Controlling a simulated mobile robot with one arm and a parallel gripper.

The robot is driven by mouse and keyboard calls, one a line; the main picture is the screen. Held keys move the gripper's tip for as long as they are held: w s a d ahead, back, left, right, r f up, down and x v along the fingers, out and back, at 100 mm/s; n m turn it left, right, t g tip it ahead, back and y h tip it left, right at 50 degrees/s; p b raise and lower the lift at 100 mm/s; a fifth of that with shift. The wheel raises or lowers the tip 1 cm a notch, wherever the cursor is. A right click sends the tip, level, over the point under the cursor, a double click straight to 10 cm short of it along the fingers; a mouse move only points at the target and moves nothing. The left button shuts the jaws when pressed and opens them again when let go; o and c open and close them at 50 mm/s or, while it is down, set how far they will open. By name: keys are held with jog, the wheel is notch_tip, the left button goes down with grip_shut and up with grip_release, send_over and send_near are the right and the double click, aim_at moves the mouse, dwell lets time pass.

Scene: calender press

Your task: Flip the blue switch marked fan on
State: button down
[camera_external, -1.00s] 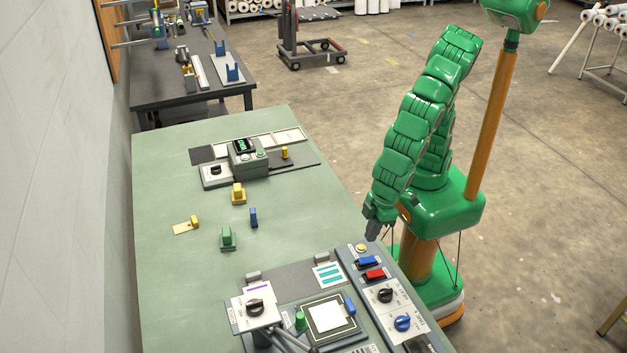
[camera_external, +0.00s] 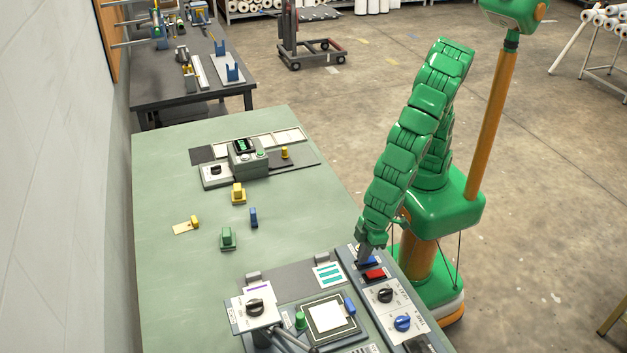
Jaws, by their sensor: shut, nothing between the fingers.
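A blue rocker switch (camera_external: 369,261) sits near the far end of the grey control panel along the table's right edge. Its marking is too small to read, and my gripper covers part of it. My gripper (camera_external: 363,260) is shut and empty, pointing down at the switch's left side. I cannot tell whether the fingertips touch it or which way the rocker is tipped.
A red switch (camera_external: 375,275) is just nearer than the blue one. A black knob (camera_external: 385,295) and a blue knob (camera_external: 402,323) follow on the same panel. A card with teal stripes (camera_external: 328,275) lies to the left. The green table (camera_external: 180,290) is clear at left.

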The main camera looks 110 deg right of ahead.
aim_at(375, 258)
jog(key=shift+f, duration=0.1)
jog(key=shift+w+f+g, duration=0.2)
jog(key=shift+f+g, duration=0.05)
jog(key=shift+g, duration=0.15)
jog(key=shift+s, duration=0.25)
jog(key=shift+s+r, duration=0.2)
jog(key=shift+s, duration=0.4)
notch_tip(375, 258, up, 14)
jog(key=s, duration=0.3)
jog(key=shift+f, duration=0.15)
dwell(0.4)
jog(key=shift+w, duration=0.1)
